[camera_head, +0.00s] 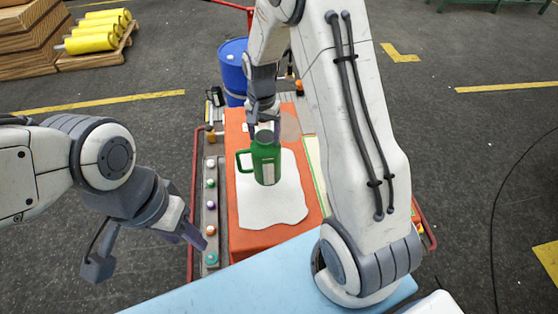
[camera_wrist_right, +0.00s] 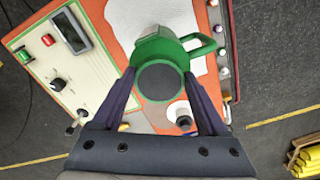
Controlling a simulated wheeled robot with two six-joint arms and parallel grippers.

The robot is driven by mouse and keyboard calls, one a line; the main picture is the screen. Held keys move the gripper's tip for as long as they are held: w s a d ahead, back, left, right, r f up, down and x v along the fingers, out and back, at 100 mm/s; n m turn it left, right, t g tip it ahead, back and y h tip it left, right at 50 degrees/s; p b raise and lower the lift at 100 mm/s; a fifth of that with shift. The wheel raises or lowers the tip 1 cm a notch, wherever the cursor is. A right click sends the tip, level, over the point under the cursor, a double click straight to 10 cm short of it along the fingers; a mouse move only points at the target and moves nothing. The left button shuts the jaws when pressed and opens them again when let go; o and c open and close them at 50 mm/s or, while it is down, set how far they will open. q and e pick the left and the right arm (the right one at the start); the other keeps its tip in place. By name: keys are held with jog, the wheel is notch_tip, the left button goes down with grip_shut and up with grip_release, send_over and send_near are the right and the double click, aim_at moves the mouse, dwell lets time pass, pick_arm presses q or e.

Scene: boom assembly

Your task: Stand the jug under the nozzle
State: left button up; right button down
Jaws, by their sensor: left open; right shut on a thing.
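The green jug (camera_head: 266,165) has a handle on its left and a pale strip on its side. It hangs upright in my right gripper (camera_head: 263,118), over the white patch on the orange table; its exact height is unclear. In the right wrist view the jug (camera_wrist_right: 146,48) is between my right gripper's fingers (camera_wrist_right: 161,80), its dark round top facing the camera. My left gripper (camera_head: 145,250) is open and empty, left of the table. I cannot identify the nozzle surely; a small white and dark round part (camera_wrist_right: 180,114) shows beside the jug in the wrist view.
The orange table (camera_head: 262,241) carries the white patch (camera_head: 260,211). A rail with several coloured knobs (camera_head: 211,208) runs along its left. A cream control panel (camera_wrist_right: 51,74) lies on the other side, mostly hidden by my arm in the head view. A blue drum (camera_head: 233,66) stands behind.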

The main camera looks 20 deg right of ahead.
aim_at(266, 157)
jog(key=s+d+f+p, duration=0.1)
jog(key=s+f+p, duration=0.2)
jog(key=s+f, duration=0.2)
notch_tip(266, 157, down, 2)
jog(key=shift+d+f, duration=0.15)
jog(key=shift+d, duration=0.15)
grip_release()
jog(key=shift+f, duration=0.1)
